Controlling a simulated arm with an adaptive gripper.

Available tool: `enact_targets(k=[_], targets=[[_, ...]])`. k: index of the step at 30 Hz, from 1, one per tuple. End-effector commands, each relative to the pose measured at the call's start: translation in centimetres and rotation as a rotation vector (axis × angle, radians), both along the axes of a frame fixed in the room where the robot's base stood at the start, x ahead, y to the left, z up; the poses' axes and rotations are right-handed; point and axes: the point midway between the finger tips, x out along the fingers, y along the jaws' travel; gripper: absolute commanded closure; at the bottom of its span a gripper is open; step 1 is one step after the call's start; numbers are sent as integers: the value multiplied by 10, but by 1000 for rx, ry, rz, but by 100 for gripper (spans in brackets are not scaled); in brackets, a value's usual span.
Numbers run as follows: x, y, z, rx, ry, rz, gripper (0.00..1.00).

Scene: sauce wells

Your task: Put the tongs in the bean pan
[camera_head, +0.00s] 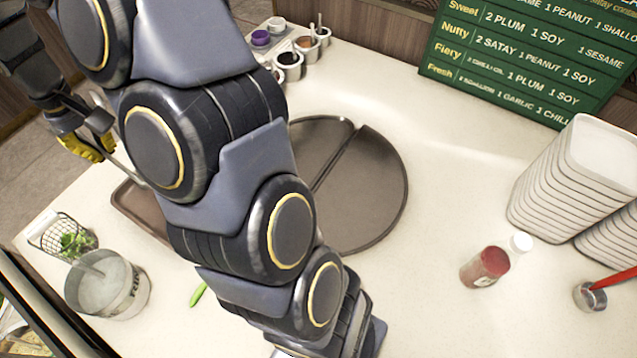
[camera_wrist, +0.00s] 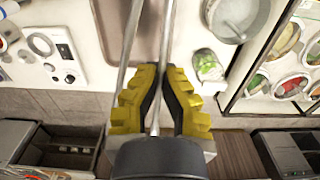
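My gripper (camera_wrist: 160,76) has yellow ribbed fingers, closed around one long metal arm of the tongs (camera_wrist: 166,40) in the wrist view. The tongs' other metal arm lies to the left of the fingers, and both arms run up out of the picture. In the head view my gripper (camera_head: 85,148) is at the left, beyond the counter's edge, and a thin part of the tongs (camera_head: 124,168) points over the counter. Several food pans stand at the right of the wrist view, one with green food (camera_wrist: 258,84) and one with red food (camera_wrist: 291,87). I cannot tell which holds beans.
A metal bucket (camera_head: 128,292) and a wire basket of greens (camera_head: 50,232) stand at the counter's left. A brown tray (camera_head: 130,198) and a dark round board (camera_head: 375,195) lie mid-counter.

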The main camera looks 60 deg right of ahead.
Motion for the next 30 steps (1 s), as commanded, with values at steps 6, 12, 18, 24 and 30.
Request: enact_targets(k=[6, 12, 18, 24, 30], targets=[[-17, -91, -27, -5, 9, -177, 100], [-54, -176, -53, -9, 8, -351, 100], [-111, -247, -78, -14, 9, -522, 100], [-183, -299, -103, -19, 15, -691, 100], [-263, -330, -129, -20, 20, -862, 100]])
